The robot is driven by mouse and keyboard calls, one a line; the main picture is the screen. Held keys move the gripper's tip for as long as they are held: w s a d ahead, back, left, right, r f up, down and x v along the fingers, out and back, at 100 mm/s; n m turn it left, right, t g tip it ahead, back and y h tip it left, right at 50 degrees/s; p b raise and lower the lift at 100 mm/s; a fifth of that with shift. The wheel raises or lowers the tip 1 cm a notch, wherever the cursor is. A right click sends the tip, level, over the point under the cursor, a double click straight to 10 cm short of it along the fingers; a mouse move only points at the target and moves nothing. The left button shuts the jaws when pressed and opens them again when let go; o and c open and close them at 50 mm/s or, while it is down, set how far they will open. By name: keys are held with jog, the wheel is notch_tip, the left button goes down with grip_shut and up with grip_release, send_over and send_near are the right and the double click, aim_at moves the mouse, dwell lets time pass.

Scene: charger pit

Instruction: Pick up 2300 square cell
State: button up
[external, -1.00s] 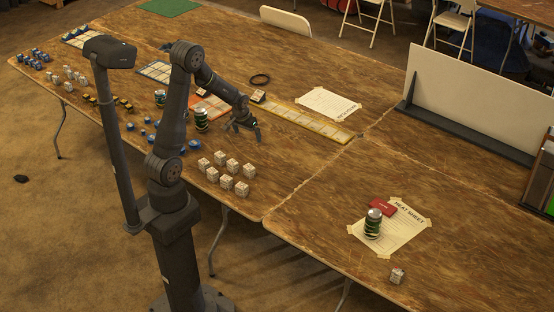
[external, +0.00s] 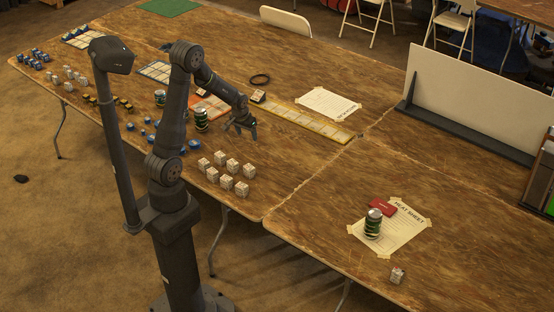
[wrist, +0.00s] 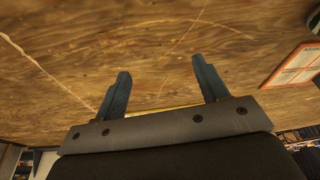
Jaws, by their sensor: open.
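Several small white, marked cubes (external: 233,166) stand in a loose group near the front edge of the table, below my gripper in the external view. Another pale cube (external: 258,95) sits at the left end of the yellow strip, and a lone one (external: 397,276) lies at the lower right. Their markings are too small to read, so I cannot tell which is the 2300 square cell. My gripper (external: 244,128) is over the table between the cube group and the yellow strip. In the wrist view it (wrist: 162,70) is open, with nothing between its fingers.
Green cans (external: 201,120) stand left of my gripper, beside an orange-edged sheet (external: 218,103). The yellow strip (external: 310,122) runs behind it. Another can (external: 373,224) stands on the heat sheet (external: 405,232), near a red object (external: 383,206). Bare wood lies right of my gripper.

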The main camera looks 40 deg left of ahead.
jog(key=shift+c, duration=0.6)
jog(key=w+d+r+m+h, duration=0.15)
jog(key=w+d, duration=0.25)
jog(key=d, duration=0.6)
jog(key=w+d+f+m, duration=0.1)
jog(key=w+d+m, duration=0.25)
jog(key=d, duration=0.65)
jog(key=s+d+r+m+h, duration=0.15)
jog(key=d+m, duration=0.25)
jog(key=d, duration=2)
jog(key=m+g+h, duration=0.2)
jog(key=m+h, duration=0.2)
jog(key=m, duration=0.4)
send_near(397, 271)
jog(key=x, duration=1)
jog(key=shift+w+d+f, duration=0.15)
jog(key=shift+d+f, duration=0.05)
jog(key=shift+f, duration=0.15)
